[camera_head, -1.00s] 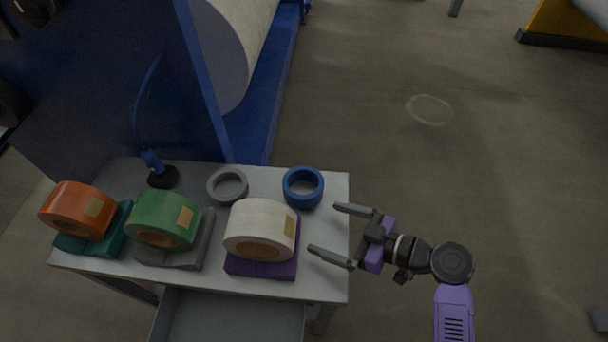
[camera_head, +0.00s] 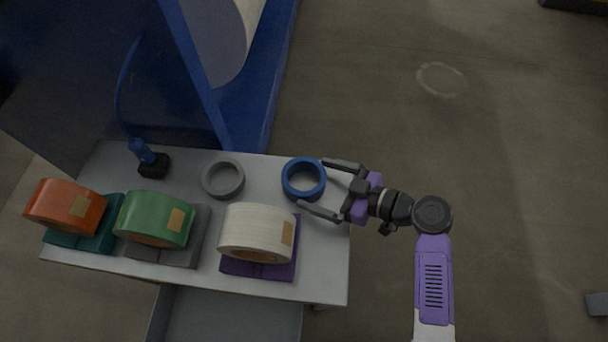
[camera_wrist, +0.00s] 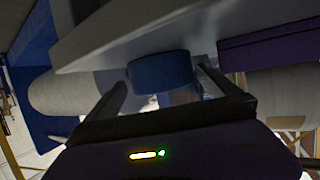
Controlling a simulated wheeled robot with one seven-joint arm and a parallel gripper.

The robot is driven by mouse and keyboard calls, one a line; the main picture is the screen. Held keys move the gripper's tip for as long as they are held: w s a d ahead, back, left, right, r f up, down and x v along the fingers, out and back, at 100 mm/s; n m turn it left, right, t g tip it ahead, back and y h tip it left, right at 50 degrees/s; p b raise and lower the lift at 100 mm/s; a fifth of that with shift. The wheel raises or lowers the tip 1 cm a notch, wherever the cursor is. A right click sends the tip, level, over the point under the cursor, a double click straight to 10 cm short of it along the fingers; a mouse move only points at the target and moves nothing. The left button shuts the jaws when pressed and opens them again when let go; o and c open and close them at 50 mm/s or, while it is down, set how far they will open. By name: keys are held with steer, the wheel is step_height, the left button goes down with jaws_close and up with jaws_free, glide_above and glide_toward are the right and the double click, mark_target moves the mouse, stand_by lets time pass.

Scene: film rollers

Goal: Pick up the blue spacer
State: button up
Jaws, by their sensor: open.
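The blue spacer (camera_head: 303,191) is a thick ring lying flat near the right end of the grey table top in the head view. My gripper (camera_head: 311,184) is open and comes in from the right. Its fingertips reach the near side of the ring, one above it and one below it in the picture. I cannot tell whether they touch it. In the wrist view the blue spacer (camera_wrist: 161,71) shows ahead, between the two spread fingers of my gripper (camera_wrist: 163,82).
A grey ring (camera_head: 223,191) lies left of the spacer. White (camera_head: 250,222), green (camera_head: 153,208) and orange (camera_head: 62,200) rolls rest on coloured pads along the table (camera_head: 330,265). A dark-based blue tool (camera_head: 153,165) stands at the back left. A blue machine (camera_head: 250,100) rises behind.

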mark_target(290, 175)
steer(key=x, duration=0.2)
steer(key=p+x, duration=0.1)
steer(key=shift+w+a+r, duration=0.1)
steer(key=shift+a, duration=0.35)
steer(key=shift+w+a+f, duration=0.15)
steer(key=shift+a+f, duration=0.1)
steer(key=shift+a, duration=0.1)
steer(key=c, duration=1.4)
steer(key=shift+r, duration=0.1)
